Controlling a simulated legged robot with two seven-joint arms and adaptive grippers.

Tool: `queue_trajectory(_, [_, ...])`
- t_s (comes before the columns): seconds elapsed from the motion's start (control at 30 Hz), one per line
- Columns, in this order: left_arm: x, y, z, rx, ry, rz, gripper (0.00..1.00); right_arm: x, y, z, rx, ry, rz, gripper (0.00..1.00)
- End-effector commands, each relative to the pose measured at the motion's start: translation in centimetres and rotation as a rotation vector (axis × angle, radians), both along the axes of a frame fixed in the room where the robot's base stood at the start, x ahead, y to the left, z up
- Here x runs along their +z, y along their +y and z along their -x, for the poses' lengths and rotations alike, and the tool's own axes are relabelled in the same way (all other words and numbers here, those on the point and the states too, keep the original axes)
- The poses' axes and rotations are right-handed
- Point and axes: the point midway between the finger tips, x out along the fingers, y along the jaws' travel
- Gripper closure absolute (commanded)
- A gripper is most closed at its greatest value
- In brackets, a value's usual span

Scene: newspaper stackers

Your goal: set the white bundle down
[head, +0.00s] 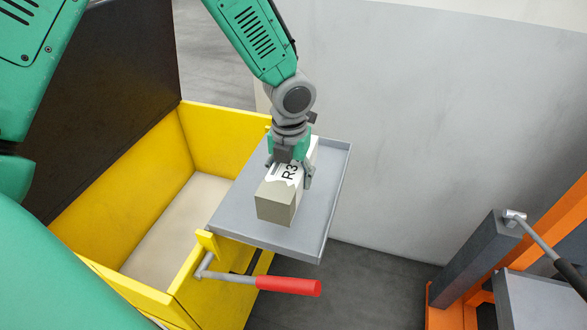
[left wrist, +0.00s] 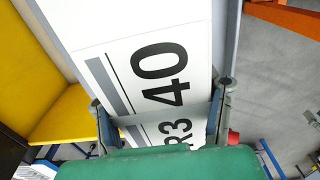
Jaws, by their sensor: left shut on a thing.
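The white bundle (head: 275,208) is a block with a white label reading "R3" on top and grey-beige sides. My left gripper (head: 289,173) comes down from above and is shut on it, one finger on each side. The bundle is over the grey tray (head: 326,205); I cannot tell whether its underside touches the tray. In the left wrist view the bundle (left wrist: 120,30) shows "40" and "R3" between the fingers of my left gripper (left wrist: 163,90). The gripper hides part of the label. My right gripper is not in view.
The tray sits beside a yellow bin (head: 100,208) with a pale floor and a dark raised panel (head: 110,95). A red-handled lever (head: 288,286) sticks out below the tray. An orange frame (head: 560,235) with another lever stands at right. A grey wall (head: 430,120) is behind.

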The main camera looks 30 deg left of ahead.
Motion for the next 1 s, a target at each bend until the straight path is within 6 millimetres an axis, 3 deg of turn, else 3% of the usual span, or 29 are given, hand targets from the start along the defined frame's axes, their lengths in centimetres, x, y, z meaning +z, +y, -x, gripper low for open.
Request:
queue_trajectory(0.1, [-1.9, 0.0, -0.2, 0.0, 0.0, -0.002, 0.94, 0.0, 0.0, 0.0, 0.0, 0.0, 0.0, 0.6])
queue_trajectory(0.37, [-3.7, 0.0, -0.2, 0.001, -0.002, 0.001, 0.94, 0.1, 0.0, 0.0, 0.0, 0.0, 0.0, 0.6])
queue_trajectory(0.6, [-6.5, 0.0, -0.2, 0.001, 0.0, 0.0, 0.94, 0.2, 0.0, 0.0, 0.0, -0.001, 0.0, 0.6])
queue_trajectory(0.87, [-7.1, 0.0, -0.3, 0.001, -0.002, 0.001, 0.94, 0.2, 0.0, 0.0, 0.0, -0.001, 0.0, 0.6])
queue_trajectory(0.9, [-7.2, 0.0, -0.1, 0.001, 0.002, 0.0, 0.28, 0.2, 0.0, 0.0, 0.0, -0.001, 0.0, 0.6])
queue_trajectory(0.93, [-7.2, 0.0, -0.1, 0.001, 0.002, 0.0, 0.18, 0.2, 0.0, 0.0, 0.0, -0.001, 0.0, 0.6])
queue_trajectory(1.0, [-7.2, 0.0, -0.2, 0.001, 0.002, 0.0, 0.18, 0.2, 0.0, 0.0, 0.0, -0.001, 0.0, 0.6])
